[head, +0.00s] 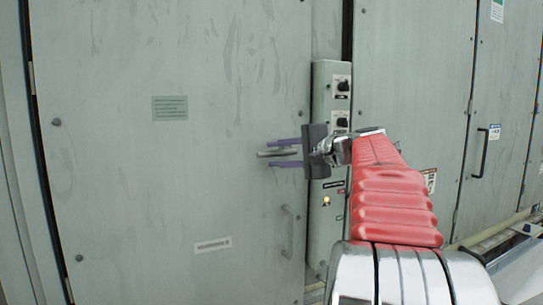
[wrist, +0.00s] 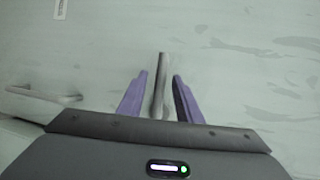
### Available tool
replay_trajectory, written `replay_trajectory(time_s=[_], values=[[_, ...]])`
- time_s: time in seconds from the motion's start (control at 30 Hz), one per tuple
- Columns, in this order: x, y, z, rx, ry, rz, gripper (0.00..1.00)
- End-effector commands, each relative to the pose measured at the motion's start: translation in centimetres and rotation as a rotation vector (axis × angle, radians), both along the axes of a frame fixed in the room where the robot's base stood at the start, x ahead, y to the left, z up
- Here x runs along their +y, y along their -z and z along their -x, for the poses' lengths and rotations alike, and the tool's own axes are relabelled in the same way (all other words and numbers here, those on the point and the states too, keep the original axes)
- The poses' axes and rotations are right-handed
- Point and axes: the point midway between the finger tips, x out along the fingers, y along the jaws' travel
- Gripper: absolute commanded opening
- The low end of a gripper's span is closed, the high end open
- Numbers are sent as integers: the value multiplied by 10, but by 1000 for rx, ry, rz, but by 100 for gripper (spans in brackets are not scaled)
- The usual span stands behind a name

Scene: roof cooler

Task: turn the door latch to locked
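The door latch (head: 277,153) is a slim grey metal lever on the large grey door (head: 170,190), lying roughly level in the head view. My gripper (head: 272,153) has two purple fingers, one above and one below the lever. In the wrist view the latch (wrist: 160,85) stands upright in the picture between the fingertips of my gripper (wrist: 159,82). The fingers are open, with a visible gap on each side of the lever. My gripper's dark palm hides the latch's near end in the wrist view.
A grey control box (head: 331,100) with knobs and a lit amber lamp stands right of the door, behind my gripper. A door pull handle (head: 289,230) sits below; it also shows in the wrist view (wrist: 45,94).

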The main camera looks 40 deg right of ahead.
Motion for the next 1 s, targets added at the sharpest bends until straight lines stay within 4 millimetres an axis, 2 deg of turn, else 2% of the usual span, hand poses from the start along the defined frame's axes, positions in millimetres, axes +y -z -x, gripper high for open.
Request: replay_trajectory(time_s=[0.2,0.53,1.0], values=[[2,4,-20,0,-1,-1,32],[3,4,-22,0,0,0,32],[3,5,-22,1,-1,-1,0]])
